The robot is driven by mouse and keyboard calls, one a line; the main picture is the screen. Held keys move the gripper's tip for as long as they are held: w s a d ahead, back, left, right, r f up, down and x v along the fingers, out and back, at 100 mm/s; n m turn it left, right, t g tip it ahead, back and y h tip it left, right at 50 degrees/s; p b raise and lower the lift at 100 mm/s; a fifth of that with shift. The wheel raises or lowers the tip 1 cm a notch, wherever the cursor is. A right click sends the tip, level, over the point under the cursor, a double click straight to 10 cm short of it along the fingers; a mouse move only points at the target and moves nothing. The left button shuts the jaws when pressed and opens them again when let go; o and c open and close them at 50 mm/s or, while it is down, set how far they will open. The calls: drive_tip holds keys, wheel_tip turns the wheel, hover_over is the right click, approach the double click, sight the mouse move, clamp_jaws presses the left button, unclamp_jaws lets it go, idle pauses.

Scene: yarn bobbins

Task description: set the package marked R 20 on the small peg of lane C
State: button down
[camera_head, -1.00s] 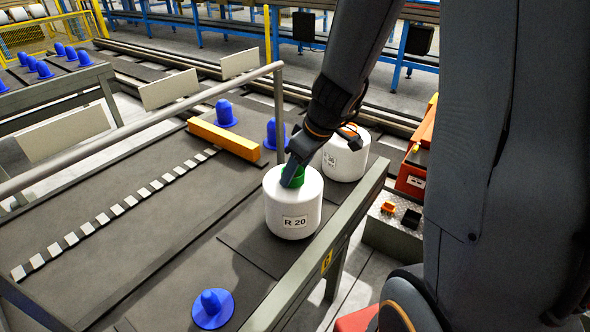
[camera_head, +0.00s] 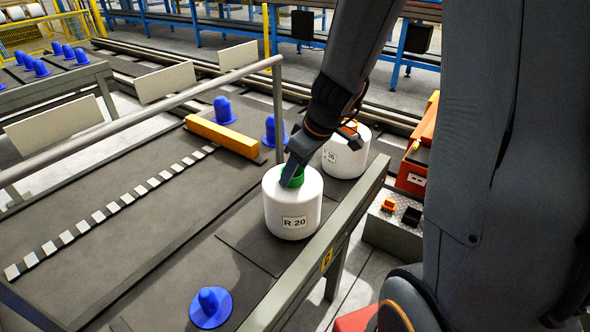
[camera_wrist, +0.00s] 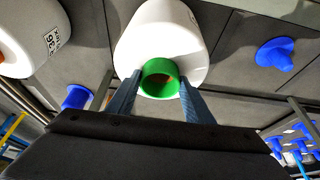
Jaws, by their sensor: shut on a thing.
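The white package marked R 20 (camera_head: 292,213) is upright over the dark panel beside the grey-green rail. Its green core (camera_wrist: 160,68) sits between the two fingers of my gripper (camera_wrist: 160,95), which is shut on it. I cannot tell whether the package touches the panel. A blue peg with a wide round base (camera_head: 210,309) stands nearer the camera, left of the rail, with nothing on it. It also shows in the wrist view (camera_wrist: 275,54). The rail bears a yellow lane mark (camera_head: 327,260), too small to read surely.
Another white package (camera_head: 345,155), whose label shows 36 in the wrist view, stands close behind. Two bare blue pegs (camera_head: 222,110) (camera_head: 274,131) stand farther back beside a yellow bar (camera_head: 223,136). A grey pipe rail (camera_head: 140,118) crosses the left side.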

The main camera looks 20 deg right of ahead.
drive_tip(key=shift+f+b, duration=0.2)
drive_tip(key=shift+b, duration=0.2)
drive_tip(key=c, duration=0.9)
unclamp_jaws()
drive_tip(key=shift+o, duration=0.5)
drive_tip(key=shift+f, duration=0.1)
drive_tip(key=p+v, duration=0.1)
drive_tip(key=v, duration=0.7)
